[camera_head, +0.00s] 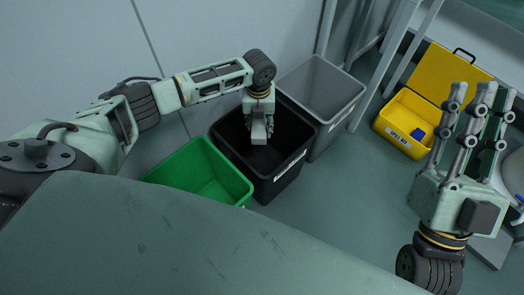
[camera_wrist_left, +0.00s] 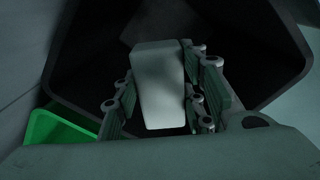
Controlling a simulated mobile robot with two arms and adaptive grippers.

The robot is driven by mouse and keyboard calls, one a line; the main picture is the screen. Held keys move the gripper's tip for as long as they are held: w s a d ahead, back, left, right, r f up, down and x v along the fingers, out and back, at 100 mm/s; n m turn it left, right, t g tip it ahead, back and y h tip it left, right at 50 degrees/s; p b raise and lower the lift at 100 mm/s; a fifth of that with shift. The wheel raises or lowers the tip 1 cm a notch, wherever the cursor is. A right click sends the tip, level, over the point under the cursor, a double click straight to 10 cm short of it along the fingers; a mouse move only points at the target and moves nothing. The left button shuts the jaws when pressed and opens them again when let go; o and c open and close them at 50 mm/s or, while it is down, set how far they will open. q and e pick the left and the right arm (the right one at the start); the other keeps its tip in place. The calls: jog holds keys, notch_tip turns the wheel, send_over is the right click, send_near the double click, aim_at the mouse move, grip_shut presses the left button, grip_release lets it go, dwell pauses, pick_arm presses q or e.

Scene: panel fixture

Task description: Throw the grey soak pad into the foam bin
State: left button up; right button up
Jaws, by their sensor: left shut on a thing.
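The grey soak pad (camera_head: 259,133) is a pale block that hangs below my left gripper (camera_head: 259,118), over the open mouth of a black bin (camera_head: 268,187). My left gripper is shut on it. In the left wrist view the pad (camera_wrist_left: 158,85) sits between the fingers, with the dark inside of the black bin (camera_wrist_left: 75,65) below. The black bin has a white label on its front, too small to read, so I cannot tell whether it is the foam bin. My right gripper (camera_head: 478,98) is open and empty, fingers up, at the right.
A green bin (camera_head: 222,170) stands left of the black bin and a grey bin (camera_head: 350,90) stands right of it. Open floor (camera_head: 350,190) lies in front.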

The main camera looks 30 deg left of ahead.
dwell(0.3)
pick_arm(q)
jog(key=o, duration=1.1)
notch_tip(320, 180, up, 12)
dwell(0.3)
